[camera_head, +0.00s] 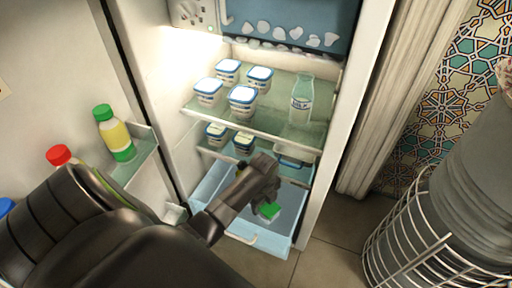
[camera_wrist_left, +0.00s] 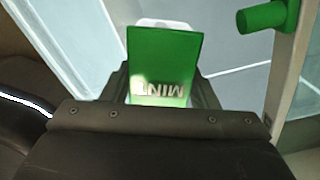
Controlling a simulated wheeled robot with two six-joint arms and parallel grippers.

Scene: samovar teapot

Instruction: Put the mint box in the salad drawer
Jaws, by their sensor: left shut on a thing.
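The mint box (camera_wrist_left: 163,62) is green with the letters MINT on it, and it sits between the fingers of my left gripper (camera_wrist_left: 165,95) in the left wrist view. In the head view the left gripper (camera_head: 268,196) reaches into the fridge, with the green mint box (camera_head: 269,210) at its tip. The box is over the open salad drawer (camera_head: 262,247), a pale blue bin at the bottom of the fridge. I cannot tell whether the box touches the drawer floor. My left arm hides part of the drawer's left side. My right gripper is not in view.
White tubs (camera_head: 242,100) and a glass milk bottle (camera_head: 301,99) stand on the shelf above the drawer. Smaller tubs (camera_head: 215,133) are on a lower shelf. The open fridge door at left holds bottles, including a green-capped one (camera_head: 115,135). A wire cage (camera_head: 425,250) stands at right.

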